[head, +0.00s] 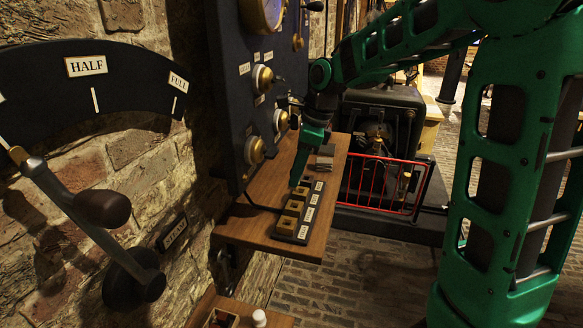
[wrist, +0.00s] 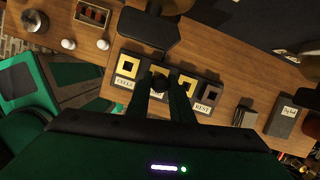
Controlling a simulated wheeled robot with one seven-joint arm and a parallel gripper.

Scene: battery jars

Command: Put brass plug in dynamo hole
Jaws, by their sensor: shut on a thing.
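A black strip (wrist: 142,66) on the wooden shelf carries a row of square blocks with holes, each beside a white label. The leftmost brass block (wrist: 127,66) is open, and the darker block (wrist: 211,93) at the right end is labelled REST. The middle labels are hidden by my fingers, so I cannot tell which hole is dynamo. My gripper (wrist: 167,88) is over the middle blocks, shut on what seems to be the brass plug, which is mostly hidden between the fingers. In the head view my gripper (head: 296,180) points down at the strip's far part (head: 276,236).
The shelf (head: 250,222) sits against a dark panel (head: 228,90) with brass knobs. A red-railed machine (head: 378,185) is to the right. A lever (head: 70,195) is on the left wall.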

